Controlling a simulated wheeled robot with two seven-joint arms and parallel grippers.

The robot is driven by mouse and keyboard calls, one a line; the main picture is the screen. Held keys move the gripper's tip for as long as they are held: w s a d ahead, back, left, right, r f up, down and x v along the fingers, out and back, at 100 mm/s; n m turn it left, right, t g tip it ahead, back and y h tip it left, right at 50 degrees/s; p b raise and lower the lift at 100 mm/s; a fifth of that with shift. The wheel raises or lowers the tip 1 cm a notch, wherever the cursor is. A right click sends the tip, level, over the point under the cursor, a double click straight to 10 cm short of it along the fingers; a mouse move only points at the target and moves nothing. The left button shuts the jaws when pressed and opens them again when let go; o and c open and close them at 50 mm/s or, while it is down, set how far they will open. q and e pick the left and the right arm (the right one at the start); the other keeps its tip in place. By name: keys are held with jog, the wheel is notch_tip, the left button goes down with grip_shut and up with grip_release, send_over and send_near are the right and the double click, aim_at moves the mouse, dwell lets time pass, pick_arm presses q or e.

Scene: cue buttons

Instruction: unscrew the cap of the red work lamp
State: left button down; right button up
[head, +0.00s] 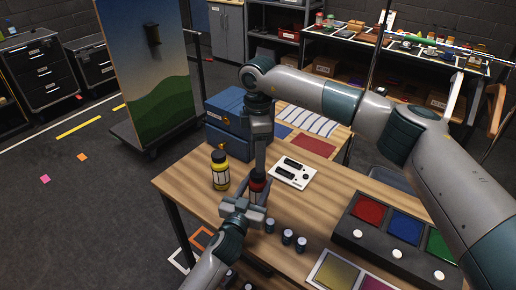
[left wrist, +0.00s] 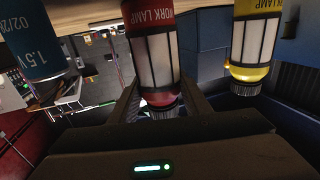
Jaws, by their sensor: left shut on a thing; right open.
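The red work lamp (head: 257,187) stands on the wooden table, partly hidden by both grippers. My left gripper (head: 246,209) is shut on its body, from the front. In the left wrist view the red lamp (left wrist: 157,55) appears upside down between the two fingers, with its dark ribbed cap (left wrist: 163,100) at the lower end. My right gripper (head: 259,168) points down at the lamp's top and is open; whether its fingers touch the cap is unclear. A yellow work lamp (head: 220,172) with a dark cap stands to the left, and also shows in the left wrist view (left wrist: 254,40).
Several small batteries (head: 287,237) stand right of the left gripper. A dark panel with coloured squares and white buttons (head: 397,228) is at right. Blue boxes (head: 228,125) stand behind the yellow lamp.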

send_over(258, 190)
jog(key=w, duration=0.3)
jog(key=shift+s+f, duration=0.1)
jog(key=shift+f, duration=2.8)
